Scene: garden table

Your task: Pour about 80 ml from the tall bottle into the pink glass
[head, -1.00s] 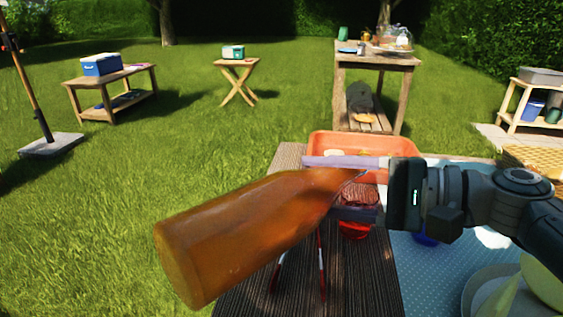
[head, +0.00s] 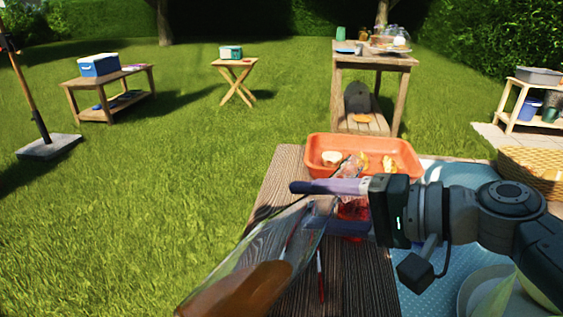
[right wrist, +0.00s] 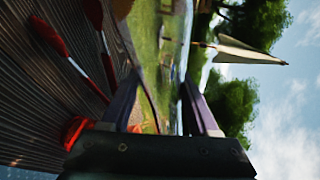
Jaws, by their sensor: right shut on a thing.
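The tall bottle (head: 243,287) is clear glass with amber liquid near its base. It lies tilted across the lower middle of the head view, base at lower left and cut off by the bottom edge. My right gripper (head: 318,205) is shut on its narrow upper part. In the right wrist view the clear glass is hard to make out between the fingers (right wrist: 162,100). A red, see-through thing (head: 352,209) shows behind the gripper, mostly hidden; I cannot tell whether it is the pink glass. My left gripper is out of view.
An orange tray (head: 408,158) with food stands at the table's far edge. Red-handled tools (right wrist: 75,62) lie on the dark wood. A blue dotted cloth (head: 440,268) with a pale plate is at right, a wicker basket (head: 535,170) beyond. Lawn lies left of the table.

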